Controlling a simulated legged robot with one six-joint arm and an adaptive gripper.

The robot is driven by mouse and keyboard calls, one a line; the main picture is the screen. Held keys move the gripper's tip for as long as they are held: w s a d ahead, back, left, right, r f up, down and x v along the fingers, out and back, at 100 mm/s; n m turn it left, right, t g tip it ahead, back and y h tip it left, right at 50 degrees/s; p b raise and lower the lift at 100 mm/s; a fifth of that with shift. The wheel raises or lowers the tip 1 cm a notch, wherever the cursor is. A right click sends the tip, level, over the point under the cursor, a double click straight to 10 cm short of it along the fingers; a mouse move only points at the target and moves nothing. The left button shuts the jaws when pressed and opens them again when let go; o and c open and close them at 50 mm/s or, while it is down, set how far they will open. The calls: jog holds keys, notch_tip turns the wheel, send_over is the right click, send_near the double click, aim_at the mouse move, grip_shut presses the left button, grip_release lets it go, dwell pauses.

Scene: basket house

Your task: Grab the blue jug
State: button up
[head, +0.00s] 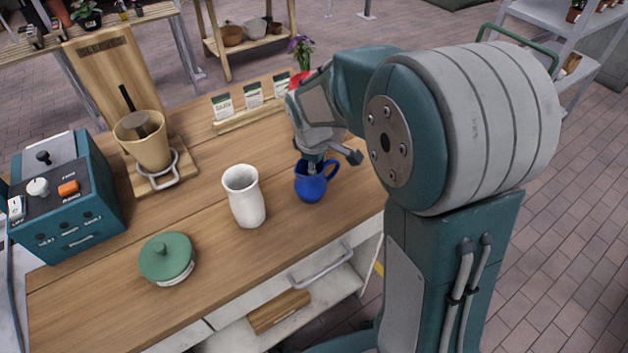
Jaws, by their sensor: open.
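The blue jug (311,187) stands upright on the wooden counter near its right front edge, with its handle on the right side. My gripper (336,160) is over the jug, pointing down, with its fingers apart. One finger comes down at the jug's mouth and the other sits to the right, near the top of the handle. I cannot tell from this view whether either finger touches the jug. Part of the jug's rim is hidden behind the near finger.
A white vase (244,197) stands just left of the jug. A green lidded pot (167,260), a teal machine (68,195) and a tan cup on a wooden stand (145,142) are further left. Small cards (253,95) and a red flowerpot are behind. A drawer handle (322,265) juts out below.

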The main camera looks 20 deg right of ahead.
jog(key=shift+a+f, duration=0.15)
jog(key=shift+f, duration=0.05)
grip_shut()
jog(key=shift+r, duration=0.1)
jog(key=shift+w+r, duration=0.1)
jog(key=shift+r, duration=0.55)
jog(key=s+r, duration=0.1)
jog(key=r, duration=0.1)
jog(key=s+a+r, duration=0.1)
jog(key=s+r, duration=0.1)
jog(key=r, duration=0.1)
jog(key=s+r, duration=0.2)
jog(key=shift+a+r, duration=0.15)
jog(key=shift+r, duration=0.25)
jog(key=s+a+r, duration=0.2)
jog(key=s+r, duration=0.1)
jog(key=s, duration=0.5)
jog(key=shift+s+r, duration=0.35)
jog(key=shift+r, duration=0.05)
dwell(2.3)
